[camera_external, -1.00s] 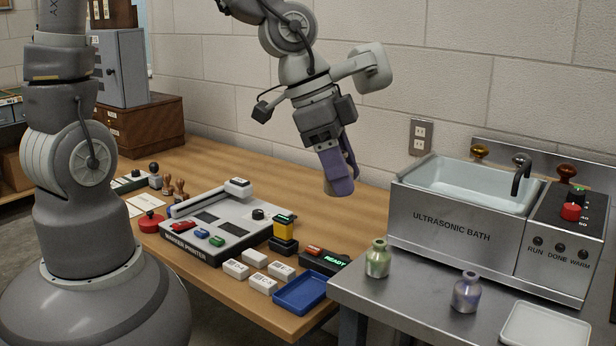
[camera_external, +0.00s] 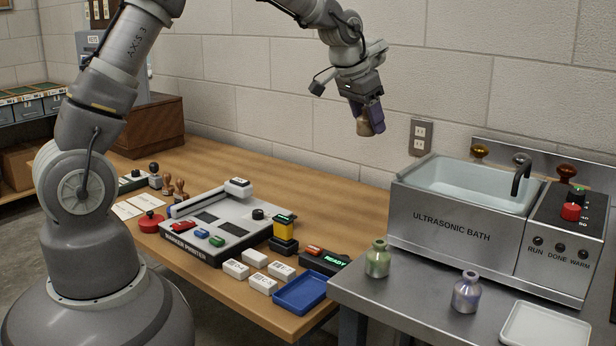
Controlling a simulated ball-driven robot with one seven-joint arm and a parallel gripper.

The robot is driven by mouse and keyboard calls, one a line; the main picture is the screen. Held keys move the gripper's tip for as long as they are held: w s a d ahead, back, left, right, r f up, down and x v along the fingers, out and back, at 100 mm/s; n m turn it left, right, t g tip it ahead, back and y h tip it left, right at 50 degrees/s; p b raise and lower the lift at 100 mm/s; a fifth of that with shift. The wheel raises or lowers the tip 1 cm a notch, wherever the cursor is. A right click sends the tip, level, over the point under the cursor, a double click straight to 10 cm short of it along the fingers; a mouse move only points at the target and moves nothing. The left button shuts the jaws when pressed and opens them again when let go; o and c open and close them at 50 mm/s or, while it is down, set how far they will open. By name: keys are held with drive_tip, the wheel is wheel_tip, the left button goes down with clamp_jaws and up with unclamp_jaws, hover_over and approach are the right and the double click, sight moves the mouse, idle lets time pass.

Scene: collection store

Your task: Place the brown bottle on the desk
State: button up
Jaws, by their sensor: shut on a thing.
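My gripper (camera_external: 372,117) is shut on the brown bottle (camera_external: 365,126), whose lower part shows below the purple fingers. The fingers hide the rest of it. The bottle is held in the air, tilted, in front of the wall. It is above the back right end of the wooden desk (camera_external: 335,200) and touches nothing below. The desk's back right part is bare.
A marker printer (camera_external: 215,222), white blocks (camera_external: 262,283), a blue tray (camera_external: 300,292) and stamps (camera_external: 180,189) occupy the desk's front. On the steel bench at right stand a green bottle (camera_external: 378,259), a purple bottle (camera_external: 466,292), a white tray (camera_external: 543,333) and the ultrasonic bath (camera_external: 455,225).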

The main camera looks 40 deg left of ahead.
sight(364, 247)
drive_tip(key=shift+w+a+f+n, duration=0.3)
drive_tip(key=shift+w+a+f, duration=0.4)
drive_tip(key=shift+w+a, duration=0.2)
wheel_tip(364, 247, down, 18)
drive_tip(key=shift+s+r, duration=0.1)
drive_tip(key=shift+f, duration=0.35)
drive_tip(key=shift+f, duration=0.15)
wheel_tip(364, 247, down, 10)
drive_tip(key=b, duration=0.3)
drive_tip(key=shift+b, duration=0.4)
drive_tip(key=o, duration=1.1)
